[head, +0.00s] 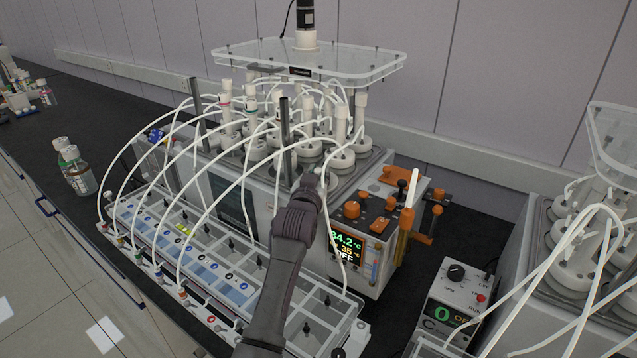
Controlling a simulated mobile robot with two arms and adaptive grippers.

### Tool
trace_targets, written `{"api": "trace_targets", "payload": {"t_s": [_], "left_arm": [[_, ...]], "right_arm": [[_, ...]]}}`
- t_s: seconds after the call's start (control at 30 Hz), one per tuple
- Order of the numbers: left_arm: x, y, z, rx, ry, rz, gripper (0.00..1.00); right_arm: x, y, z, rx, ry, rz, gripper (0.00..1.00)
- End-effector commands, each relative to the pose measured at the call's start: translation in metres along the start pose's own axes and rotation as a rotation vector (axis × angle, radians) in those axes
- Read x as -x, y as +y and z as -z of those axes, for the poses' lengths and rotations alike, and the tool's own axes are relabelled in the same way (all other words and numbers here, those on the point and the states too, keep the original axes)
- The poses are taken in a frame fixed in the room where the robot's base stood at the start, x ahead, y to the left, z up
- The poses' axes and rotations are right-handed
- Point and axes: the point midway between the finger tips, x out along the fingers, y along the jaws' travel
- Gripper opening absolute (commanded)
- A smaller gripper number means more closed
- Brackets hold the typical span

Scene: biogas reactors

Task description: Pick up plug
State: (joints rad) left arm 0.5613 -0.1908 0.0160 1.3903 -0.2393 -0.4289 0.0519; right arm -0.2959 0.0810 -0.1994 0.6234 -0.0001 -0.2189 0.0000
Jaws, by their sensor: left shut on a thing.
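My left gripper (309,183) reaches up from the bottom middle to the front edge of the reactor block, beside the white tubes. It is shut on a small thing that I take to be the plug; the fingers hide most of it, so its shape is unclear. I cannot tell whether it still touches the reactor lid behind it. My right gripper is not in view.
The biogas reactor unit (258,192) carries several white bottles with looping tubes. A clear-topped tray (316,325) stands in front. An orange-knobbed control box (362,235) is close on the right. A second reactor unit (535,290) stands further right. Small bottles (80,178) stand left.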

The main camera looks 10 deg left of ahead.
Motion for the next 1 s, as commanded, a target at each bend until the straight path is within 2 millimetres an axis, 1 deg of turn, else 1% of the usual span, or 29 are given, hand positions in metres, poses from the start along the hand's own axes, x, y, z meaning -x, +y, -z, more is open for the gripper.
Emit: {"api": "trace_targets", "payload": {"t_s": [0.03,0.13,0.43,0.57,0.73,1.0], "left_arm": [[0.0,0.0,-0.002,0.0,-0.003,0.0,0.0],[0.0,0.0,-0.002,0.0,-0.003,0.0,0.0],[0.0,0.0,0.002,0.001,-0.002,0.0,0.0],[0.0,0.0,0.013,0.001,0.002,0.0,0.0],[0.002,0.0,0.039,0.001,0.005,0.0,0.0],[0.048,-0.002,0.063,0.002,0.003,0.0,0.0]], "right_arm": [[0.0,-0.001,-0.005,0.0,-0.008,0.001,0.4],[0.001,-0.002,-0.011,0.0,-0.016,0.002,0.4],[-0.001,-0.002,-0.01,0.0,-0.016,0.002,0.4],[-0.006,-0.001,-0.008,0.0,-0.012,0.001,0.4],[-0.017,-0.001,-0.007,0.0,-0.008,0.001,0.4],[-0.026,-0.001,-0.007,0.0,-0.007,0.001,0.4]]}}
